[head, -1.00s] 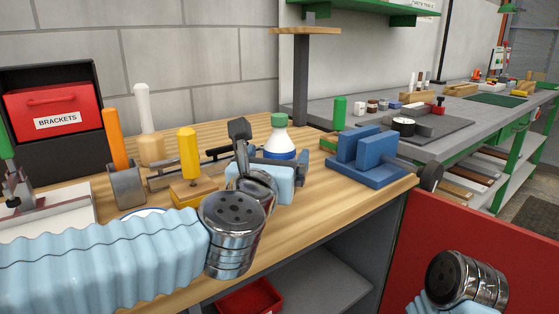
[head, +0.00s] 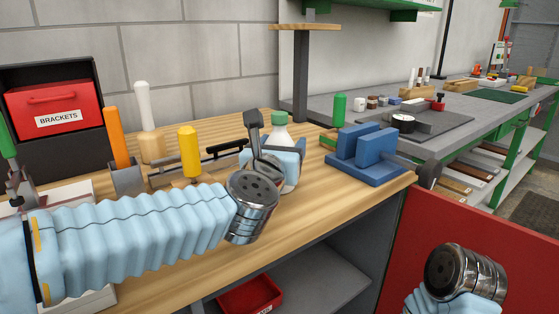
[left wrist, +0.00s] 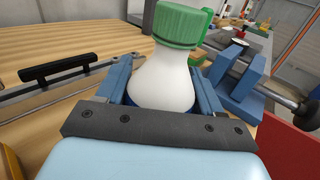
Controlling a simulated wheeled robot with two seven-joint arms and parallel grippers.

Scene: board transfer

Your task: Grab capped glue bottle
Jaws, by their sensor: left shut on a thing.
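The capped glue bottle is white with a green cap. It stands upright on the wooden bench in the head view (head: 281,134), partly hidden behind my left gripper (head: 287,155). In the left wrist view the bottle (left wrist: 163,80) sits between the two blue fingers of my left gripper (left wrist: 163,98), which are shut on it, one on each side. The bottle's lower part is hidden by the gripper's dark plate in that view. In the head view part of my right arm shows at the lower right, but its gripper fingers cannot be seen.
A blue vise-like block (head: 367,160) stands close to the right of the bottle. A yellow-handled tool (head: 189,150), an orange handle (head: 116,135) and a red brackets bin (head: 54,108) stand to the left. The front of the wooden bench (head: 320,205) is clear.

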